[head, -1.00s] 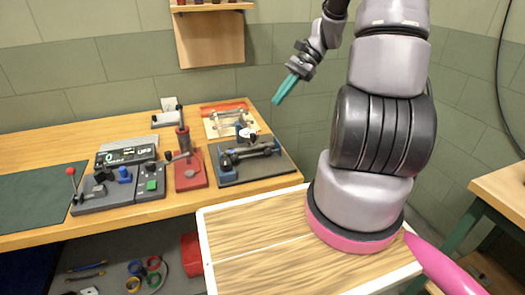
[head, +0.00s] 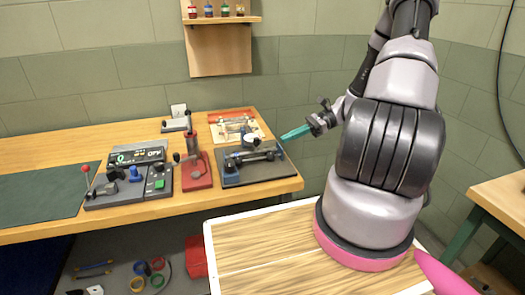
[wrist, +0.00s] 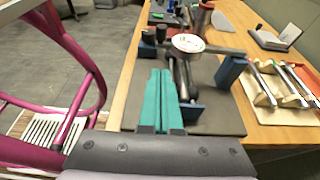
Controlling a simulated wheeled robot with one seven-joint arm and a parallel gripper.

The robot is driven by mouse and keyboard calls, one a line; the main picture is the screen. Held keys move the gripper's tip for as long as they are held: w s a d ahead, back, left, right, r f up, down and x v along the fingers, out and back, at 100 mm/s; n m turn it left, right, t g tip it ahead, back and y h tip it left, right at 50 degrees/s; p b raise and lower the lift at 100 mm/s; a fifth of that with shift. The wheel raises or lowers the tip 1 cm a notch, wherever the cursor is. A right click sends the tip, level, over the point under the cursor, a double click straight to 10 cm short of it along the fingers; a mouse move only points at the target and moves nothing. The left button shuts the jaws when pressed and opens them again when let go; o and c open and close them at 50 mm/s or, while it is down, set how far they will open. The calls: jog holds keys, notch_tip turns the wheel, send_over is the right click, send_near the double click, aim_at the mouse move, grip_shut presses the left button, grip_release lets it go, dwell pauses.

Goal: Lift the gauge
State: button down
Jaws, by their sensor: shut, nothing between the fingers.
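The gauge (head: 250,134) has a round white dial face and sits on a dark bench fixture with blue end blocks near the right end of the workbench. It also shows in the wrist view (wrist: 188,42), beyond the fingertips, face turned up, above a dark rod. My gripper (head: 283,137) has teal fingers pointing left, just right of the gauge and apart from it. In the wrist view my gripper (wrist: 159,72) has its two fingers together with nothing between them, over the fixture's dark base plate (wrist: 220,113). The gauge's lower part is hidden.
A red press (head: 195,170) stands left of the fixture. Behind it a tray with rods (head: 237,128) lies on the bench. A control panel (head: 133,180) and a green mat (head: 40,195) are further left. A pink tubular frame (wrist: 70,90) shows at left in the wrist view.

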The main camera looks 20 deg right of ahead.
jog(key=x, duration=1)
dwell(0.3)
jog(key=shift+r+m, duration=0.4)
jog(key=shift+r, duration=0.4)
jog(key=w+r+m+g+y, duration=0.2)
jog(key=w+r+m+g, duration=0.3)
jog(key=w+r+m, duration=0.6)
notch_tip(320, 180, up, 4)
jog(key=shift+w+m+g, duration=0.3)
jog(key=shift+w, duration=0.2)
jog(key=shift+w+r, duration=0.1)
